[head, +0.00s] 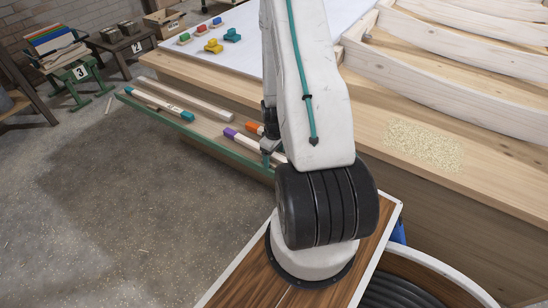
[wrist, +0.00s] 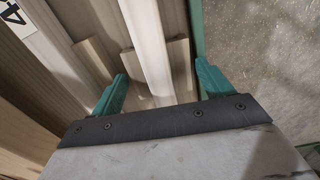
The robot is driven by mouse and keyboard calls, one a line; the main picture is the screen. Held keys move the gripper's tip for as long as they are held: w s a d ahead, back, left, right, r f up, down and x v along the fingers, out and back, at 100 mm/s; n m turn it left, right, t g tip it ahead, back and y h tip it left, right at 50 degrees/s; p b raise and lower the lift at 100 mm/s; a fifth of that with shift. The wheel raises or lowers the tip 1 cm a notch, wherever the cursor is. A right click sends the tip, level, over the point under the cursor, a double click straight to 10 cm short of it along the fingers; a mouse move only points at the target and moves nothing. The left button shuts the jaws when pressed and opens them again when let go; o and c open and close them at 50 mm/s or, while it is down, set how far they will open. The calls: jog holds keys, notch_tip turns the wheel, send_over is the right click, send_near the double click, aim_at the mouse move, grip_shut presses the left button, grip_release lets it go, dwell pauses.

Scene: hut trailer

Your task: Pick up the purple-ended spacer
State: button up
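The purple-ended spacer (head: 246,142) is a pale wooden bar with a purple end, lying in the long green-edged tray along the bench front. My gripper (head: 268,152) is low over its right part, partly hidden behind my arm. In the wrist view my gripper (wrist: 161,78) is open, its two teal fingers apart. A pale bar (wrist: 150,50) runs between them with a gap on each side. No coloured end shows there, so that view alone does not tell which spacer it is.
An orange-ended spacer (head: 254,128) lies just behind, close to my gripper. A teal-ended spacer (head: 160,102) lies farther left in the tray, whose green rim (head: 150,108) faces the floor. Pale curved timber frames (head: 460,75) occupy the bench at right. Coloured pieces (head: 212,46) sit on a white sheet.

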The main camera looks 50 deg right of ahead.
aim_at(274, 154)
jog(key=c, duration=1.1)
notch_tip(274, 154, up, 10)
jog(key=shift+r, duration=0.2)
